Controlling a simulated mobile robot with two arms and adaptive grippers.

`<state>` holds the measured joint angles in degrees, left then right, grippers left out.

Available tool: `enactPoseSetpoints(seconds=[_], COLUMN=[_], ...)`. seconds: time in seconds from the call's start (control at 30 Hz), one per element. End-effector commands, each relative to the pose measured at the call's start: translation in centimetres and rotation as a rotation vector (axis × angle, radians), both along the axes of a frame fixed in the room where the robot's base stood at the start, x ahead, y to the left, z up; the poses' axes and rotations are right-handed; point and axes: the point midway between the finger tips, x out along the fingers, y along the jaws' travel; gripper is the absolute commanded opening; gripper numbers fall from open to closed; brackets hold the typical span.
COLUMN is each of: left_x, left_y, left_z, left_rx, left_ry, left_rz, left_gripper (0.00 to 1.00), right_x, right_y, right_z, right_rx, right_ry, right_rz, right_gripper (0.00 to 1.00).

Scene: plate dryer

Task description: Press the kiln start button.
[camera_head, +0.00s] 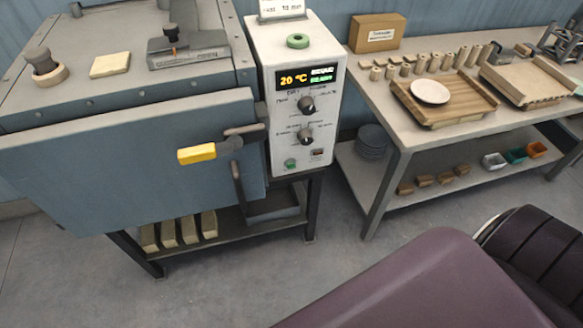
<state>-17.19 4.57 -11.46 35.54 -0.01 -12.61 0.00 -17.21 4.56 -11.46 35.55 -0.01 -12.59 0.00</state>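The kiln (120,130) is a large blue-grey box on a dark stand at the left. Its front door carries a yellow-gripped handle (197,153). A light control panel (297,110) is at its right side, with a display (310,77) reading 20 °C and green text, and two black knobs. A small green button (291,164) sits low on the panel's left, and a small dark, reddish switch (317,154) sits to its right. The button is unobstructed in this view. Neither of my grippers is in view.
At the right, a workbench (390,130) holds a wooden tray (445,105) with a white plate (430,91), plus several small cylinders. Bare floor (260,275) lies before the kiln. My purple body part fills the lower right.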

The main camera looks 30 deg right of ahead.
Motion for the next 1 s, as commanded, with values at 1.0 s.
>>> enactPoseSetpoints(seconds=[1.0], left_x=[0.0], left_y=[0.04], left_z=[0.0], left_rx=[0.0], left_ry=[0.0], left_rz=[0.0], left_gripper=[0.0], right_x=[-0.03], right_y=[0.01], right_z=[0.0], right_rx=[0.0], right_ry=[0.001], right_rz=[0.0], right_gripper=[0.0])
